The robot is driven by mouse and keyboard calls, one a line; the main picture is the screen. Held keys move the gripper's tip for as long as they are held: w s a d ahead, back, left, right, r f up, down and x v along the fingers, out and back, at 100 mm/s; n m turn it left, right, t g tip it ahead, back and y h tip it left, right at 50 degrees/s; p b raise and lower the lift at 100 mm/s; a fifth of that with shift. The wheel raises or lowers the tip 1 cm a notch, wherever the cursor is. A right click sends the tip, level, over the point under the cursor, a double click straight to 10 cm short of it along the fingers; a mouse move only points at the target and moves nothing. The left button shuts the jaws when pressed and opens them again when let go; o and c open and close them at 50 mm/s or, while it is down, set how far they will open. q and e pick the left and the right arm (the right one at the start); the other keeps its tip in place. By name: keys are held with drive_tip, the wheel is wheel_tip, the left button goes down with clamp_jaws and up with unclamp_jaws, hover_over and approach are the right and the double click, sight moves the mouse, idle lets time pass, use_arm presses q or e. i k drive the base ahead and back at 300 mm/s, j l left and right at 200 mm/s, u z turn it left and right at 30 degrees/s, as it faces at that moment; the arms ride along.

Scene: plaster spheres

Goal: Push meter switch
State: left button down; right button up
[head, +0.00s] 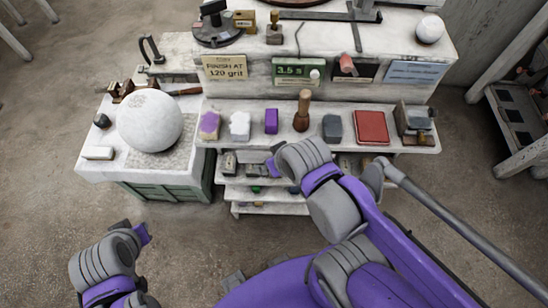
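A green meter panel (290,70) with a lit reading is set in the front face of the upper bench. A small pale knob (315,75) sits at its right end; it may be the switch, and its position is too small to tell. My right gripper (272,168) is in front of the lower shelves, below and apart from the meter. My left gripper (142,233) is low at the left, over the floor and far from the meter. Both grippers' fingers are too small or turned away to show whether they are open.
A wooden-handled tool (302,112) stands on the ledge below the meter, among coloured blocks and a red pad (371,127). A red-tipped part (346,65) sticks out right of the meter. A large white sphere (149,121) rests on the left cabinet.

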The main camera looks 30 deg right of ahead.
sight(314, 74)
drive_tip(key=z, duration=1.3)
